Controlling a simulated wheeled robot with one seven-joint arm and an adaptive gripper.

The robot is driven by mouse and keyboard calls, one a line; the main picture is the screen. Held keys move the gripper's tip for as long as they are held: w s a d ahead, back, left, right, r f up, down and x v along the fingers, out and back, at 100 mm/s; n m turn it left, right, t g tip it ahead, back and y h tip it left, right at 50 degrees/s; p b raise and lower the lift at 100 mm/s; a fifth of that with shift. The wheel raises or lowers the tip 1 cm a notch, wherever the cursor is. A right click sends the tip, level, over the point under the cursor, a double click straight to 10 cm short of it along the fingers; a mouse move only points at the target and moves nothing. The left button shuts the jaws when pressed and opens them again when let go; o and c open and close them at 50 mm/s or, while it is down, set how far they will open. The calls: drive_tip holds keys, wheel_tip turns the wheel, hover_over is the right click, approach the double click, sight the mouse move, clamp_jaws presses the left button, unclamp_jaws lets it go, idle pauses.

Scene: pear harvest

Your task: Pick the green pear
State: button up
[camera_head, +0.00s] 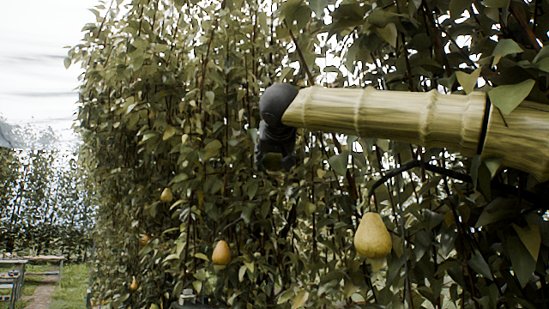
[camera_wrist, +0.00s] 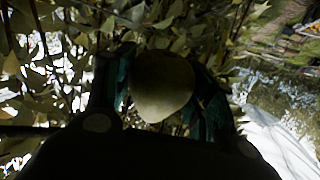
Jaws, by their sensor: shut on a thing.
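A dull yellow-green pear (camera_wrist: 162,88) fills the middle of the wrist view, between the two dark fingers of my gripper (camera_wrist: 160,97). The fingers are shut on it, one on each side. The pear's rounded end points towards the wrist camera, and its other end is hidden. In the head view my dark gripper (camera_head: 272,150) is at the end of my arm, against the foliage. The held pear cannot be made out there, and whether it still hangs from a stem cannot be told.
A yellow pear (camera_head: 372,236) hangs below my arm at the right. An orange-yellow pear (camera_head: 221,253) hangs lower left, with a smaller pear (camera_head: 166,195) further off. Dense leaves and thin branches surround the gripper. A grassy path (camera_head: 45,292) with benches is open at the far left.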

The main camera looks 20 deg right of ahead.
drive_tip(key=shift+s+a+r+g+p, duration=0.15)
drive_tip(key=shift+s+g+p, duration=0.4)
drive_tip(key=shift+p, duration=1.95)
drive_tip(key=shift+s+r+g+y+p, duration=0.15)
drive_tip(key=shift+g+y+p, duration=0.35)
drive_tip(key=shift+p, duration=0.55)
drive_tip(key=shift+s+a+g, duration=0.15)
drive_tip(key=shift+s+g, duration=0.1)
drive_tip(key=shift+g, duration=0.2)
drive_tip(key=shift+s+a+r+g, duration=0.1)
drive_tip(key=shift+s+r+g, duration=0.1)
drive_tip(key=shift+s+g, duration=0.4)
drive_tip(key=shift+w, duration=0.15)
